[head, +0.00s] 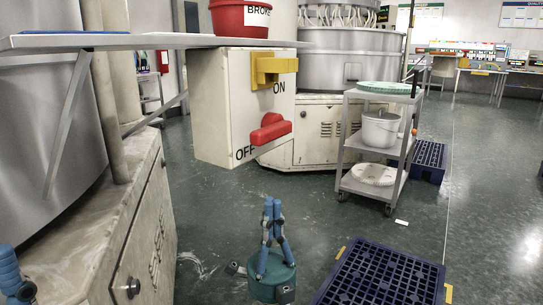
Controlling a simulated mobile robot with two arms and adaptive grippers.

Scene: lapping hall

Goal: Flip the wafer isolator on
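The isolator is a pale box (215,115) hanging below a shelf, with a red handle (270,130) on its front. The red handle sits low, beside the "OFF" lettering. A yellow piece (272,68) is on the box near the "ON" lettering. My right gripper (272,203) is below and in front of the box, pointing up. Its blue fingers are together with nothing visible between them, apart from the handle. My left gripper (8,262) shows only partly at the lower left edge, far from the isolator; its finger opening is not clear.
A grey shelf (150,41) carries a red tub (240,18) above the isolator. A machine cabinet (120,235) stands at left. A grey trolley (345,185) with a white pot stands to the right. A dark blue pallet (385,275) lies at lower right. Open floor is farther right.

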